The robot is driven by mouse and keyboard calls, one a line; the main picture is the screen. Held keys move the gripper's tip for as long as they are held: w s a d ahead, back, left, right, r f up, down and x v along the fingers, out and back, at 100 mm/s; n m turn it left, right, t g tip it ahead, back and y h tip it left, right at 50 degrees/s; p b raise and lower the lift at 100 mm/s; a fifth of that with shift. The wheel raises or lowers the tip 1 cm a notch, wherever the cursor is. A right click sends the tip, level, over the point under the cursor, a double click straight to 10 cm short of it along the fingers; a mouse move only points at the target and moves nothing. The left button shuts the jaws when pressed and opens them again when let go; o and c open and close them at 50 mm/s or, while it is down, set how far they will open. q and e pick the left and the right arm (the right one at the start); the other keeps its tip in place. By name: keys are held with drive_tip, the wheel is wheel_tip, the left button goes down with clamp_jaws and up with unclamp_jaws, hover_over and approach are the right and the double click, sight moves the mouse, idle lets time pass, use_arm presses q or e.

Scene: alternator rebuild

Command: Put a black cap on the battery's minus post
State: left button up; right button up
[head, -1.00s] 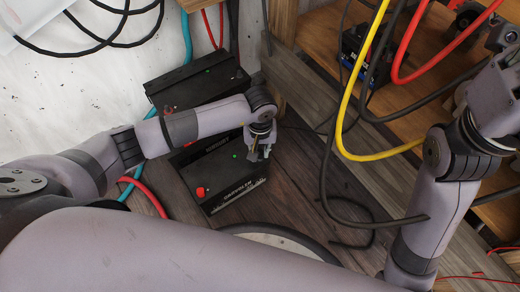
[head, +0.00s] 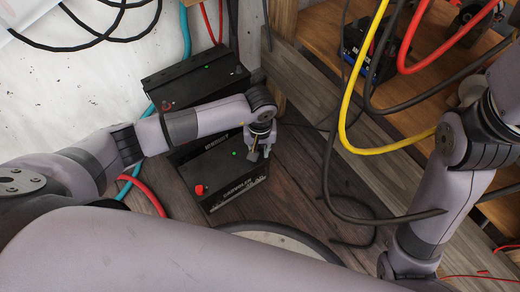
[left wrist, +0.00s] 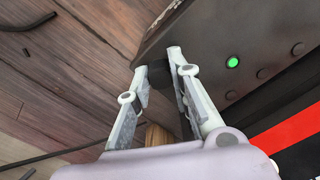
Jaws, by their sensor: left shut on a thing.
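The front black battery (head: 228,178) stands on the wooden floor, with a red cap (head: 200,189) at its left end and a green light on top. My left gripper (head: 258,153) is at its right end, pointing down. In the left wrist view, my left gripper (left wrist: 160,72) is shut on a small black cap (left wrist: 155,77) between its fingertips, at the edge of the battery top (left wrist: 210,45). The minus post is hidden, and I cannot tell whether the cap touches it. My right arm comes in at the right; its gripper is out of view.
A second black battery (head: 185,85) stands behind, against the white wall. A yellow cable (head: 345,110) and black cables hang to the right, before a wooden shelf with a blue-black object (head: 365,50). A round rim (head: 285,235) lies in front.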

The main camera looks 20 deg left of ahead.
use_arm(q)
drive_tip(key=o, duration=0.5)
drive_tip(key=shift+o, duration=1.6)
wheel_tip(320, 180, up, 12)
